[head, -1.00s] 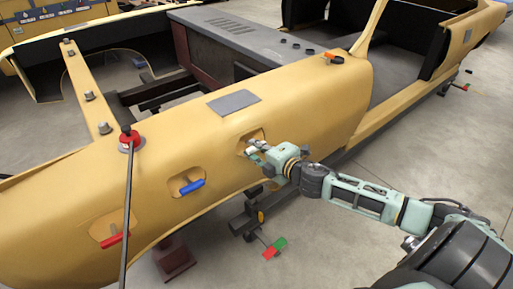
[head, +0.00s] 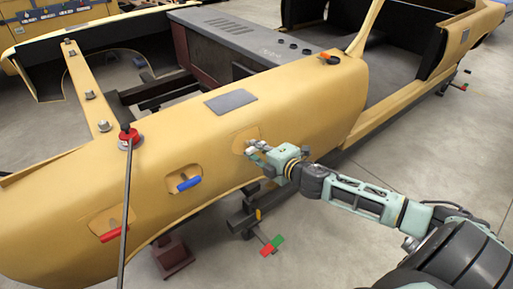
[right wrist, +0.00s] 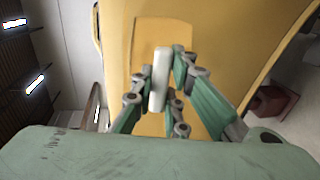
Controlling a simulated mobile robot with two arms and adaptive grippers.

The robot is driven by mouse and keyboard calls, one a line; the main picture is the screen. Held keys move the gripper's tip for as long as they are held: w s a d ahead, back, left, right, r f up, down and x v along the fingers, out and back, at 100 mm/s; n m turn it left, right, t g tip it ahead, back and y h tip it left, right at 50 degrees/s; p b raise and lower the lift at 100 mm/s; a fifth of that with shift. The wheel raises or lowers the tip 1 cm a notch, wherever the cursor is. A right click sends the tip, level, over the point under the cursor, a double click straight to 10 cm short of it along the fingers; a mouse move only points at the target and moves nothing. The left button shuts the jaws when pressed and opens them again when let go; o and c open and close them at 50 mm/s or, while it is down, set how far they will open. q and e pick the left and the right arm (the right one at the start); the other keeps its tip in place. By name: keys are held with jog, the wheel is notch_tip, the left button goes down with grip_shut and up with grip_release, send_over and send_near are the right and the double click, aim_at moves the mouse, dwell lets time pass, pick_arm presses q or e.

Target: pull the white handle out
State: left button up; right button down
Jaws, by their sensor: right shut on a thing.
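The white handle (right wrist: 160,80) is a pale upright bar in front of a yellow panel in the right wrist view. My right gripper (right wrist: 164,92) is shut on it, with fingers on both sides of the bar. In the head view my right gripper (head: 256,150) is at the side of the yellow car shell (head: 290,110). There the white handle (head: 250,151) shows only as a small pale bit, mostly hidden by the fingers. My left gripper is not in view.
A blue handle (head: 188,184) and a red handle (head: 110,236) sit farther left on the same yellow side. A long dark rod (head: 126,200) with a red base (head: 130,143) crosses in front. A stand with red and green tabs (head: 273,245) is below the shell. Grey floor is open at right.

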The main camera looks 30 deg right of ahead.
jog(key=c, duration=2)
grip_release()
jog(key=shift+f, duration=0.1)
jog(key=shift+c, duration=0.2)
jog(key=o, duration=0.3)
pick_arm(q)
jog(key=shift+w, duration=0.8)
pick_arm(e)
jog(key=shift+v, duration=6)
